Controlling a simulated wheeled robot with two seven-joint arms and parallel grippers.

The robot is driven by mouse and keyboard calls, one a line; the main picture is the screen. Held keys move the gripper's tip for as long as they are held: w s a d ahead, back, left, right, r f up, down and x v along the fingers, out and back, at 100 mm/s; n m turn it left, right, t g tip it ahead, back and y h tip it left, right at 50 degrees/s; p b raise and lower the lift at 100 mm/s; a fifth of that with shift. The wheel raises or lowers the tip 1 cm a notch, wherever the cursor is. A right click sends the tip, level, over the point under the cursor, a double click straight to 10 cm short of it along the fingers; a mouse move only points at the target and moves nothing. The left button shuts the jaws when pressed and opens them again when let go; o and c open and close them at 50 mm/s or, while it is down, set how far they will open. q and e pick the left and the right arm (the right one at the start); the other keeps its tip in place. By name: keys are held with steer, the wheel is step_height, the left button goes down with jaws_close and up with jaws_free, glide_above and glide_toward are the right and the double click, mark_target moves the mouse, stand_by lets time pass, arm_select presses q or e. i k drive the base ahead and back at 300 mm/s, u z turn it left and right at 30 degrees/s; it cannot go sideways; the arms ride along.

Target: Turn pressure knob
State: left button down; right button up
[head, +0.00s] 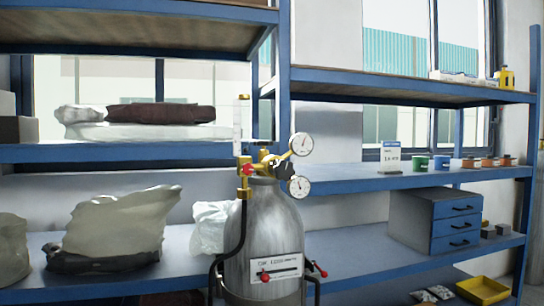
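A grey metal gas cylinder (275,225) stands upright in the middle of the head view, with a white label (277,268) on its front. A brass regulator (262,163) sits on its top. Two round white gauges, an upper one (302,144) and a lower one (299,187), are on the regulator's right. A dark knob (284,168) shows between the gauges and the regulator body. A small red part (247,170) is on the left of the regulator. A clear upright flow tube (241,125) rises at the left. Neither of my grippers is in view.
Blue shelves stand behind the cylinder. They hold pale sacks (115,225), a grey drawer unit (435,220), small coloured cups (440,162) and a yellow bottle (504,78). A yellow tray (482,290) is at the lower right. A black hose (237,235) runs down the cylinder's left side.

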mark_target(284, 171)
steer(key=z, duration=0.25)
steer(key=k, duration=0.3)
steer(key=z, duration=1.9)
steer(key=i, duration=0.2)
steer(key=u, duration=1.45)
steer(key=i, duration=0.95)
steer(key=u, duration=1.2)
steer(key=i, duration=0.2)
steer(key=u, duration=0.1)
